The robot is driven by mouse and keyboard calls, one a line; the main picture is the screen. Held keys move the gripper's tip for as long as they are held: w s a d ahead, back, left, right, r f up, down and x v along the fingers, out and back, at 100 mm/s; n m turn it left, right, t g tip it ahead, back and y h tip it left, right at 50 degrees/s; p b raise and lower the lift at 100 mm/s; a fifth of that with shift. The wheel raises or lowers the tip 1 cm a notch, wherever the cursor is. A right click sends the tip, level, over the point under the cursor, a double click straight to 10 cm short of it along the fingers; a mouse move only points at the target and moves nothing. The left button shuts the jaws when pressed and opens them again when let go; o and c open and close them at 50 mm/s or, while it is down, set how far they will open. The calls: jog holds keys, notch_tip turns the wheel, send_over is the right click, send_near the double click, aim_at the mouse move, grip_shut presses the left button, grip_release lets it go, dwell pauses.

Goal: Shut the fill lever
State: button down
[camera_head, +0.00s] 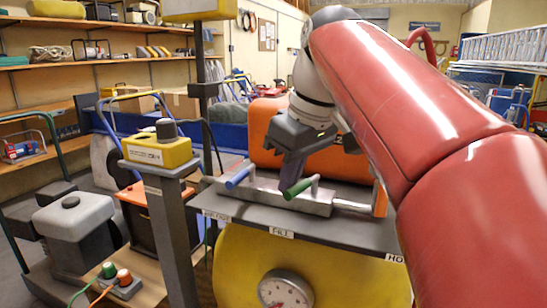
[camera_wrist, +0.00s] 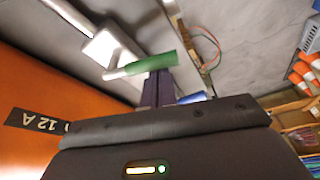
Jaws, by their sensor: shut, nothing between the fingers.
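The fill lever has a green handle (camera_head: 300,188) and sits above the FILL label (camera_head: 282,232) on a grey valve block (camera_head: 270,197). My gripper (camera_head: 289,183) is shut and empty, pointing down just behind the green handle. In the wrist view the green handle (camera_wrist: 150,65) lies right at the tips of my fingers (camera_wrist: 159,80). I cannot tell whether they touch. The fingers partly hide the block behind them.
A blue-handled lever (camera_head: 238,178) is close on the left, and an orange-handled lever (camera_head: 380,199) is on the right. An orange tank (camera_head: 268,125) stands behind. A yellow box on a post (camera_head: 157,152) is at the left.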

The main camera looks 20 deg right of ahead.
jog(key=shift+s+d, duration=0.35)
jog(key=shift+s, duration=0.3)
jog(key=shift+p, duration=0.3)
